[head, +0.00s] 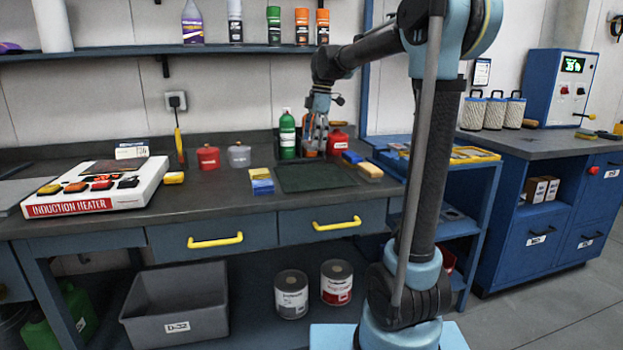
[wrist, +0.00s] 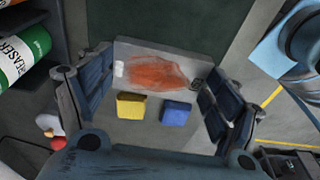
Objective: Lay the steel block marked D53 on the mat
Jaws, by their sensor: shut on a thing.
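My gripper (head: 316,146) is over the back of the bench, just behind the dark green mat (head: 316,177). In the wrist view its fingers (wrist: 150,95) are shut on a grey steel block (wrist: 123,52) with a large rust-orange patch. A small white mark shows at one end of the block, but I cannot read D53. The mat also shows in the wrist view (wrist: 190,18), past the block. The mat is bare in the head view. I cannot tell how high the block is.
A green bottle (head: 287,136) and red container (head: 337,141) stand close to my gripper. Yellow and blue blocks (head: 261,182) lie left of the mat; a blue one (head: 352,157) and a yellowish one (head: 370,170) lie right. An induction heater (head: 95,187) is far left.

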